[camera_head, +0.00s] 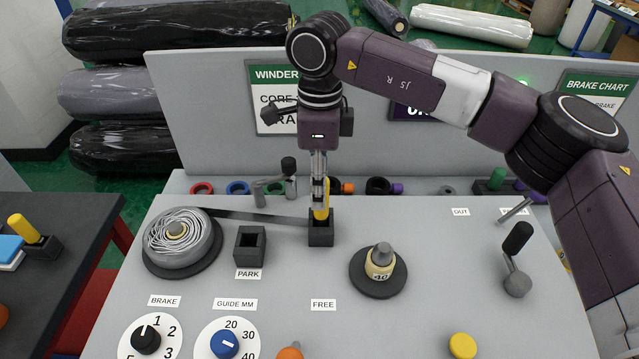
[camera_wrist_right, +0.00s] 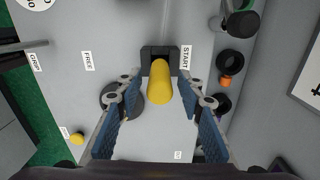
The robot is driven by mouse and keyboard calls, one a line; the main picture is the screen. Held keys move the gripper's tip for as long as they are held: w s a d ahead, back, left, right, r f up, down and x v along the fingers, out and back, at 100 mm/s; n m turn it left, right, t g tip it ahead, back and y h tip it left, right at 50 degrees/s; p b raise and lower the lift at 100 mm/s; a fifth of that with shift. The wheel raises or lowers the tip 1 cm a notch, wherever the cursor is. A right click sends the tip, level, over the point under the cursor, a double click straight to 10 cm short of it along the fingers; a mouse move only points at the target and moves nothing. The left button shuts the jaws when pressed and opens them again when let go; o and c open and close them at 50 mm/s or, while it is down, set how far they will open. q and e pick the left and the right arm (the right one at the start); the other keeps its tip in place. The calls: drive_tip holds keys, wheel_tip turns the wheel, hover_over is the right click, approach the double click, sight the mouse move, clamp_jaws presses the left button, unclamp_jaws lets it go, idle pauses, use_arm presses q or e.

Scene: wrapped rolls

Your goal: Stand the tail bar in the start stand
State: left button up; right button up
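The yellow tail bar (camera_head: 321,208) stands upright in a square dark stand (camera_head: 320,236), with the grey web running to it from the roll at left. In the right wrist view the yellow bar (camera_wrist_right: 160,84) has its foot in the dark stand (camera_wrist_right: 148,52), beside the START label. My right gripper (camera_head: 319,165) is directly above the stand, pointing down. In the wrist view the open fingers of my right gripper (camera_wrist_right: 163,98) are on either side of the bar, with a gap on each side. My left gripper is not in view.
An empty dark stand (camera_head: 250,244) labelled PARK is to the left, beside the wound roll (camera_head: 179,240). A core on a round base (camera_head: 379,272) is to the right. A black-knobbed lever (camera_head: 516,264) stands farther right. Coloured rings (camera_head: 237,188) line the back panel.

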drive_tip(key=shift+o, duration=0.3)
drive_tip(key=shift+r, duration=0.1)
wheel_tip(320, 180, up, 12)
idle(0.3)
idle(0.4)
